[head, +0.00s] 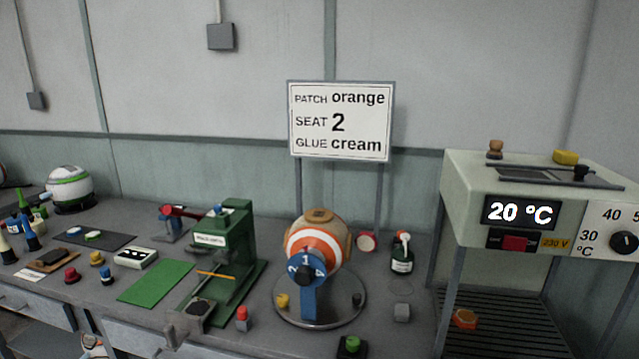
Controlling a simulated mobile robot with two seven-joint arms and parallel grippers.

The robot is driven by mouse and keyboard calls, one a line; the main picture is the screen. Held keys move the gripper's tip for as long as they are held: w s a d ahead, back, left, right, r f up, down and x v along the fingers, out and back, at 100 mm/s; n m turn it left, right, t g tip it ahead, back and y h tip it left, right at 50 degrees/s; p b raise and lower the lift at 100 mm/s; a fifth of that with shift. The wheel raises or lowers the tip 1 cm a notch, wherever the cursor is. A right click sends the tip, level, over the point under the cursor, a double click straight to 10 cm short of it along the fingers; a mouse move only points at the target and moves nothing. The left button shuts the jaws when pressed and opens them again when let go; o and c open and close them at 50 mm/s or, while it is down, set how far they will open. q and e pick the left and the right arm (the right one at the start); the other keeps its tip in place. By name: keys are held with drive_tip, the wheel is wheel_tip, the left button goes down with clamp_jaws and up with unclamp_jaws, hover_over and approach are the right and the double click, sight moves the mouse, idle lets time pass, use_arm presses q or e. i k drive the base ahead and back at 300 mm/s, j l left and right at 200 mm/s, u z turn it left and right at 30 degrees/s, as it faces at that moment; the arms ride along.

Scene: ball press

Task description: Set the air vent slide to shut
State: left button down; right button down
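The heater box (465,190) stands at the right, a cream cabinet with a display reading 20 °C. On its top lies a dark slotted plate (540,176), which looks like the air vent. A small black knob (580,172) stands at the plate's right end and may be the vent slide's handle. I cannot tell from this angle whether the vent is open or shut. Neither of my grippers shows in the head view.
On the heater's top, a brown knob-shaped piece (495,148) and a yellow block (566,157) stand behind the plate. A red switch (516,243) and a temperature dial (624,242) are on its front. A ball on a stand (318,240) and a green press (236,240) occupy the bench.

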sight(580, 173)
drive_tip(key=z, duration=1.3)
